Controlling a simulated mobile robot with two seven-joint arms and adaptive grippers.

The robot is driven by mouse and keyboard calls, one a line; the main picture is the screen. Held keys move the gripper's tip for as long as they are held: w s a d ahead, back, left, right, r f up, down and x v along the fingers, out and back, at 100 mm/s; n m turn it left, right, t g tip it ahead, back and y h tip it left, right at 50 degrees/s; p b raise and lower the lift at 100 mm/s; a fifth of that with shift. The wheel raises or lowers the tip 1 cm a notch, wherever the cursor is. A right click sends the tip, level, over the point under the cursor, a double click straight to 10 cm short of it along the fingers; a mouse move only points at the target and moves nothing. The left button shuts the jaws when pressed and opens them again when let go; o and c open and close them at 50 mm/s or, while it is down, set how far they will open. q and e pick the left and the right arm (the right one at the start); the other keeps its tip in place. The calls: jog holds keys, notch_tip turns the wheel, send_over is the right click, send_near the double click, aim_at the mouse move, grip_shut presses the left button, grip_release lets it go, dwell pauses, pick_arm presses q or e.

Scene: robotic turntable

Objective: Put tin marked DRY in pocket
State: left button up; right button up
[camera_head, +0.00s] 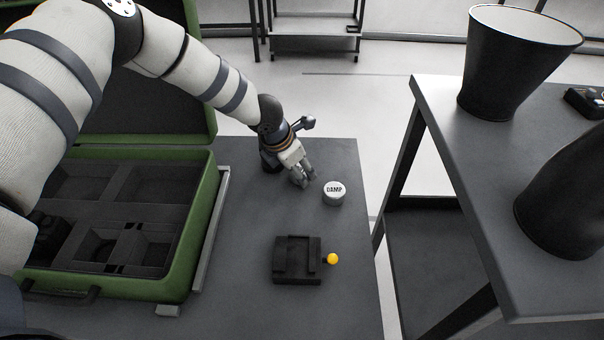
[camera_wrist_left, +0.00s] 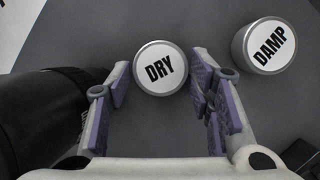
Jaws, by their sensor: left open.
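The tin marked DRY (camera_wrist_left: 160,70) is round and silver-rimmed with a white lid. In the left wrist view it lies between the spread fingertips of my left gripper (camera_wrist_left: 161,84). In the head view this gripper (camera_head: 303,180) hangs over the far part of the table, and I cannot make out the DRY tin there. A similar tin marked DAMP (camera_head: 334,190) stands just right of the gripper; it also shows at upper right in the left wrist view (camera_wrist_left: 270,46). The open green case (camera_head: 206,216) at left has several dark pockets (camera_head: 145,246), partly hidden by my arm.
A black block-like fixture (camera_head: 297,262) with a yellow ball knob (camera_head: 333,259) stands on the grey table (camera_head: 245,290), nearer than the tins. A metal rail (camera_head: 212,228) runs along the case's right side. A second table (camera_head: 450,130) at right carries black bins (camera_head: 505,70).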

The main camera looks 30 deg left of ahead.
pick_arm(q)
jog(key=shift+w+d+f, duration=0.1)
jog(key=shift+w+f, duration=0.05)
jog(key=shift+f, duration=0.3)
jog(key=shift+r, duration=0.15)
jog(key=c, duration=0.9)
